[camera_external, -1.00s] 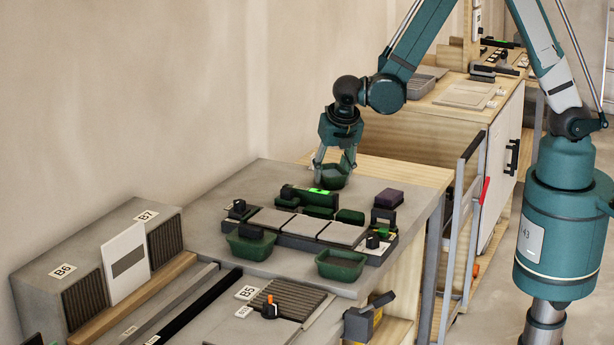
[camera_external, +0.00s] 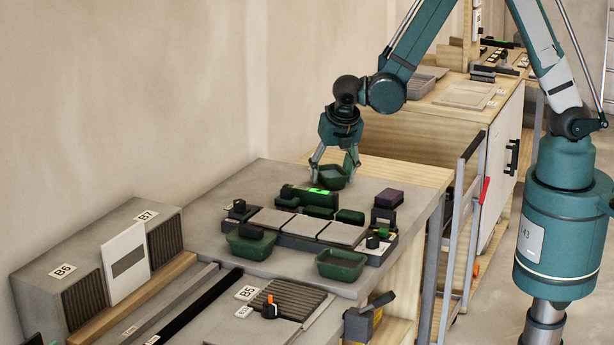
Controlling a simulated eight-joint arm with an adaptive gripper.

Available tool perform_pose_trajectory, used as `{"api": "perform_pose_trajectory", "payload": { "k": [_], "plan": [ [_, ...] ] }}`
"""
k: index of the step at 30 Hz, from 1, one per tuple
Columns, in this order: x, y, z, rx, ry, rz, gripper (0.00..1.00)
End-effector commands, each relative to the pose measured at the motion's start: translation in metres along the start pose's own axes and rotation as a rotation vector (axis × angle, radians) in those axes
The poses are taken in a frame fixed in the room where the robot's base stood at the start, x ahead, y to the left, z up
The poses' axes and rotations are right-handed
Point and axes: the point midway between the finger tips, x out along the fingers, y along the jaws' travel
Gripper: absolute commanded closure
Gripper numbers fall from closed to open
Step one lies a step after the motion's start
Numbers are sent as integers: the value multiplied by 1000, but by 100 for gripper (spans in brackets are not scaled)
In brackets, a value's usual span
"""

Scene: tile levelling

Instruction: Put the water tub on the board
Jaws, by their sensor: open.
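A green tub (camera_external: 332,182) with a greyish surface inside stands at the back of the grey worktop; it may be the water tub. My gripper (camera_external: 334,168) is open and points down over it, with one finger at each side of its rim. I cannot tell whether the fingers touch it. Two similar green tubs stand nearer: one front left (camera_external: 251,248) with a dark object on it, and one front right (camera_external: 341,269) with a dark inside. A dark board (camera_external: 293,242) bearing three grey tiles lies between the tubs, but I cannot tell whether it is the task's board.
The worktop's back left is clear.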

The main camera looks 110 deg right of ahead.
Motion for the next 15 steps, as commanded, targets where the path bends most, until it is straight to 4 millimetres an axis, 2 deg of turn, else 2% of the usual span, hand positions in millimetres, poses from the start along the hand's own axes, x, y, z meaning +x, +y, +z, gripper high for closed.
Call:
{"api": "perform_pose_trajectory", "payload": {
  "k": [15],
  "plan": [
    [-52, 0, 0, -1, 0, 0, 44]
  ]
}}
